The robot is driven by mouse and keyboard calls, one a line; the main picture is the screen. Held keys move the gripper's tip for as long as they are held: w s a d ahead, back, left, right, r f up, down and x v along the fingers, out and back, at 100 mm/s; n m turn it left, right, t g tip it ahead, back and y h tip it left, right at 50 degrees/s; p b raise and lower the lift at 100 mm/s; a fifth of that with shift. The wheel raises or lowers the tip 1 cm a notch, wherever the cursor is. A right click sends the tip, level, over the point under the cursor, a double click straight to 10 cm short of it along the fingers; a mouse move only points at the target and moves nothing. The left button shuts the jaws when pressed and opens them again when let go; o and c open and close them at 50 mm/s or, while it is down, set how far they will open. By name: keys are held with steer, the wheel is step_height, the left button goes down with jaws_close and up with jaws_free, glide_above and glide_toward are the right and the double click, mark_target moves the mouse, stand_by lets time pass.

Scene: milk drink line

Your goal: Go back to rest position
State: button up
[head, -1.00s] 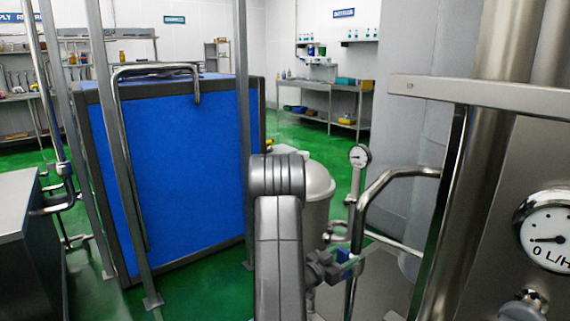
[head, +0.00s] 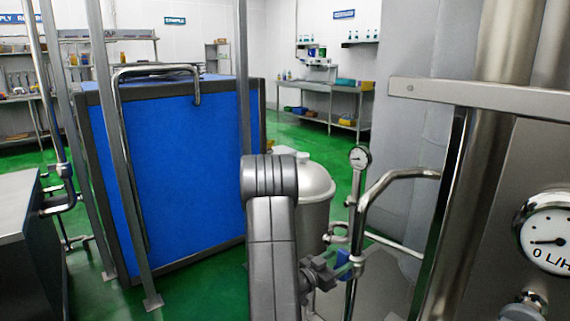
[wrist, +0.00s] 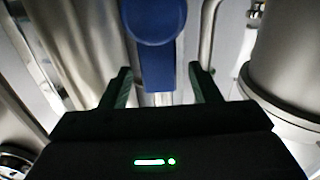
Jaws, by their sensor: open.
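My gripper (wrist: 160,69) is open in the wrist view, with one dark finger at each side. A blue valve handle (wrist: 160,60) with a round top shows in the gap between the fingers. Clear space shows on both sides of it, and neither finger appears to touch it. I cannot tell how deep it lies relative to the fingertips. In the head view a small blue part (head: 344,265) sits by the upright pipe, right of my grey arm. My gripper cannot be made out clearly there.
A steel tank with a flow gauge (head: 549,240) stands close at right. A bent pipe (head: 395,176) and small gauge (head: 359,158) stand near my arm. A white-lidded bin (head: 316,185) is behind it. A blue panelled box (head: 170,170) stands left. Green floor shows between.

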mark_target(348, 255)
steer(key=v, duration=1)
steer(key=x, duration=1.5)
steer(key=shift+s+b, duration=0.1)
steer(key=shift+b, duration=0.25)
steer(key=shift+s+f+m+b, duration=0.15)
steer(key=shift+s+m+b, duration=0.05)
steer(key=shift+m+b, duration=0.2)
steer(key=shift+s+d+m, duration=0.2)
steer(key=shift+s+m, duration=0.1)
steer(key=shift+m, duration=0.3)
steer(key=shift+b, duration=0.3)
steer(key=shift+r, duration=0.2)
